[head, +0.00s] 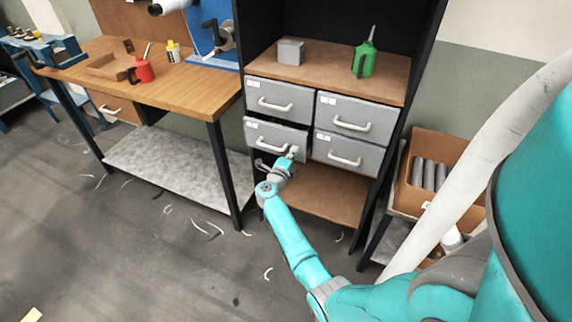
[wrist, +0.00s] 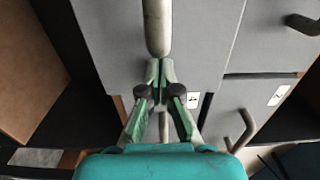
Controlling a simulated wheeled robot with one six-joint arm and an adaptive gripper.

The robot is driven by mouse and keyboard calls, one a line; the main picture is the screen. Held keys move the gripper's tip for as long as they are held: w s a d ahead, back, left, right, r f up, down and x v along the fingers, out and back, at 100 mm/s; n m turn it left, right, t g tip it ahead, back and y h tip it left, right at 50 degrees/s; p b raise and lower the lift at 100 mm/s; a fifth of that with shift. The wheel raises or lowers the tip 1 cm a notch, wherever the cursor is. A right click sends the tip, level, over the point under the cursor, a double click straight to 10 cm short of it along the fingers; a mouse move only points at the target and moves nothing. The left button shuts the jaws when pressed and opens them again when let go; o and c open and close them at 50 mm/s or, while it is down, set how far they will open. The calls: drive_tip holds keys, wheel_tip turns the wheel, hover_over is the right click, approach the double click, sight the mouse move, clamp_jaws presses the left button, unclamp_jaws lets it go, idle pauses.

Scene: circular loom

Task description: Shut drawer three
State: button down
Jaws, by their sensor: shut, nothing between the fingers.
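Four grey drawers with pale handles sit in two rows in the cabinet. The lower left drawer (head: 262,128) stands out a little from the others; I take it as drawer three, though its label is too small to read. The upper left drawer (head: 292,99), upper right drawer (head: 352,112) and lower right drawer (head: 346,147) look closed. My gripper (head: 292,153) is shut and empty, at the right part of the lower left drawer's front, by its handle. In the wrist view the closed fingertips (wrist: 159,68) are close to a grey handle (wrist: 157,25); contact cannot be told.
A grey block (head: 291,51) and a green oil can (head: 365,57) stand on the cabinet top. A wooden workbench (head: 180,90) is on the left. A cardboard box (head: 409,190) of grey cylinders is on the right. The floor in front is open, with scattered shavings.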

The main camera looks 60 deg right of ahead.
sight(297, 144)
drive_tip(key=d, duration=0.4)
drive_tip(key=shift+w, duration=0.15)
drive_tip(key=shift+d+r, duration=0.1)
drive_tip(key=shift+d, duration=0.1)
drive_tip(key=shift+r, duration=0.1)
drive_tip(key=shift+w, duration=0.1)
